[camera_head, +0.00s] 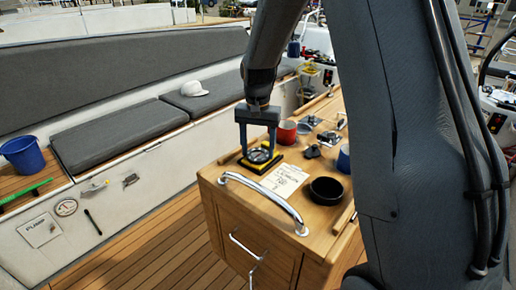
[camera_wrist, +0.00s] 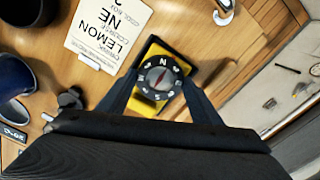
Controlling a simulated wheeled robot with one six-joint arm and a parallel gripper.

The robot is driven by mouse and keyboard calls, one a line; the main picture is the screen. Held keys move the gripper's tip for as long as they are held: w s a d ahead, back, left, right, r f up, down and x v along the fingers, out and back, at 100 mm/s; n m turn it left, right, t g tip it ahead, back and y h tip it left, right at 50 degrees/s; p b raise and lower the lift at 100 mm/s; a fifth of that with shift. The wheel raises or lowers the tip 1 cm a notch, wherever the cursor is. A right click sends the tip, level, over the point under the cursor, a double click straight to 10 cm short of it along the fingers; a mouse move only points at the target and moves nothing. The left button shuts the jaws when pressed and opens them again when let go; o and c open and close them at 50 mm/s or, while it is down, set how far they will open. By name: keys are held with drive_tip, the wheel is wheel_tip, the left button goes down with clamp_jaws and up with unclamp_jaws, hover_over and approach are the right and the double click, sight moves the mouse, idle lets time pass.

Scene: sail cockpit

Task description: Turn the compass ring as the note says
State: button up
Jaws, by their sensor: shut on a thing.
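The compass (camera_head: 260,161) lies flat on the wooden cabinet top. It has a yellow and black base and a dark round ring with white letters, and it also shows in the wrist view (camera_wrist: 159,78). A reddish needle shows on its dial; N is toward the top of the ring in the wrist view. My gripper (camera_head: 258,148) points down over the compass, its fingers shut on opposite sides of the ring, as the wrist view shows (camera_wrist: 160,82). The white note (camera_head: 284,180) lies beside the compass; in the wrist view (camera_wrist: 108,32) it is upside down, with "LEMON" and "NE" readable.
A black bowl (camera_head: 326,190), a red mug (camera_head: 286,132) and a blue mug (camera_head: 343,159) stand on the cabinet top. Small dark items lie behind the note. A chrome rail (camera_head: 264,197) runs along the near edge. Cushioned benches are at left.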

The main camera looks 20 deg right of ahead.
sight(258, 155)
drive_tip(key=shift+n, duration=1.7)
drive_tip(key=o, duration=1.1)
drive_tip(key=shift+r, duration=0.15)
wheel_tip(258, 155, up, 7)
drive_tip(key=shift+f+b, duration=0.15)
drive_tip(key=shift+b, duration=0.9)
drive_tip(key=shift+r, duration=0.45)
